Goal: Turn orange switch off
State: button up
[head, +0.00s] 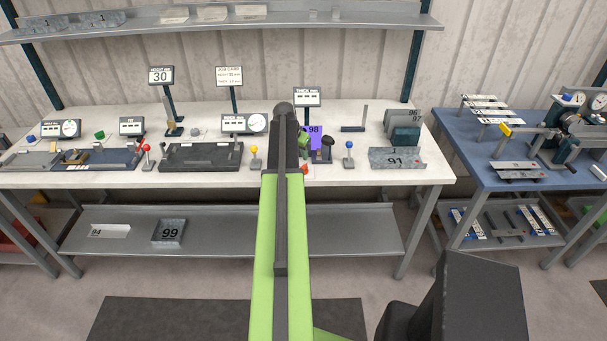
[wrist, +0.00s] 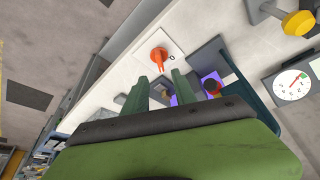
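The orange switch (wrist: 158,58) sits on a white plate in the wrist view, with a dark mark like a 0 beside it. Its handle points toward my gripper. In the head view only a bit of the orange switch (head: 305,168) shows beside my green arm, which hides the rest. My gripper (wrist: 160,75) is open in the wrist view, its two green fingers apart with nothing held. The switch lies just beyond the fingertips, about in line with the gap. I cannot tell whether the fingers touch it.
A purple panel marked 98 (head: 315,138) stands close to my gripper. A yellow knob (head: 254,151) is left of the arm and a blue knob (head: 348,146) right of it. The grey bent part marked 91 (head: 397,158) lies farther right. The wrist view shows a dial (wrist: 291,84).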

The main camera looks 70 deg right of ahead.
aim_at(304, 165)
jog(key=b+x, duration=0.6)
jog(key=x, duration=0.2)
jog(key=shift+d+f+b, duration=0.15)
jog(key=shift+f+b, duration=0.15)
jog(key=shift+f, duration=0.05)
jog(key=shift+r, duration=0.1)
grip_shut()
